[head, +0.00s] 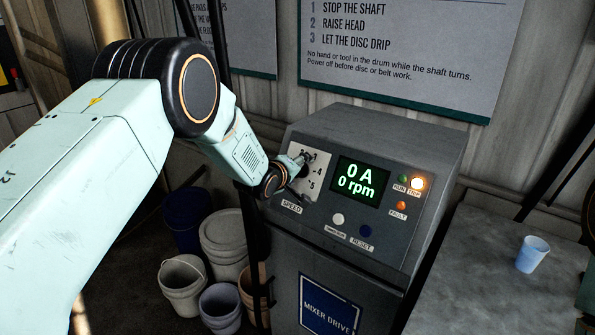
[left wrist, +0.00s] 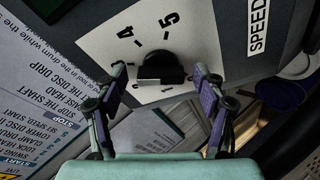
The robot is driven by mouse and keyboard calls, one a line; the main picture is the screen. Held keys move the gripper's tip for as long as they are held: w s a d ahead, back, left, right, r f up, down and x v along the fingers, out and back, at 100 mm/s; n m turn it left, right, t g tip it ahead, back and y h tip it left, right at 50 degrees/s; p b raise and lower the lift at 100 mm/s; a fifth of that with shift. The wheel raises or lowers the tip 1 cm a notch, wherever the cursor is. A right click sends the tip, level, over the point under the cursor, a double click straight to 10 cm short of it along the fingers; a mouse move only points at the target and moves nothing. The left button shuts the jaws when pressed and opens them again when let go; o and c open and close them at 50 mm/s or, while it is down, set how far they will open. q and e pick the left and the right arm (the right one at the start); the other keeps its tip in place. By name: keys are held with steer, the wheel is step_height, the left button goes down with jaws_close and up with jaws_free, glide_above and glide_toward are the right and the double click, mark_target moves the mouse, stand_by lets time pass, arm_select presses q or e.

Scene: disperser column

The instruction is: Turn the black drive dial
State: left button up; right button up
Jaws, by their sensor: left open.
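The black drive dial (left wrist: 162,68) sits on a pale scale plate (left wrist: 115,45), with the numbers 4 and 5 readable in the left wrist view. My left gripper (left wrist: 159,75) is open, with one finger on each side of the dial. Gaps show between the fingers and the dial, so it is not gripped. In the head view my left gripper (head: 298,172) is at the panel's left side, over the SPEED label, and largely hides the dial. My right gripper is not in view.
The drive cabinet's display (head: 360,181) reads 0 A and 0 rpm. An orange-white lamp (head: 417,183) glows at the TRIP label. A white button (head: 338,218) and a blue RESET button (head: 365,230) lie below. Buckets (head: 183,285) stand left; a cup (head: 532,254) stands on the right bench.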

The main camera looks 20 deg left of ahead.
arm_select(q)
steer(key=shift+s, duration=0.15)
steer(key=shift+s+a+r, duration=0.1)
steer(key=shift+s+r, duration=0.05)
steer(key=v, duration=1.1)
steer(key=shift+s+r, duration=0.2)
steer(key=shift+s, duration=0.1)
steer(key=shift+w+f, duration=0.1)
steer(key=s+f+m+g+y+b, duration=0.1)
steer(key=s+f+m+g+b, duration=0.6)
steer(key=s+f, duration=1.5)
steer(key=s+f+m+g+b, duration=0.3)
steer(key=s+f+g+b, duration=0.3)
steer(key=s+f, duration=1.4)
steer(key=s+b, duration=0.2)
steer(key=s, duration=0.2)
steer(key=shift+d+y, duration=0.2)
steer(key=shift+y, duration=0.1)
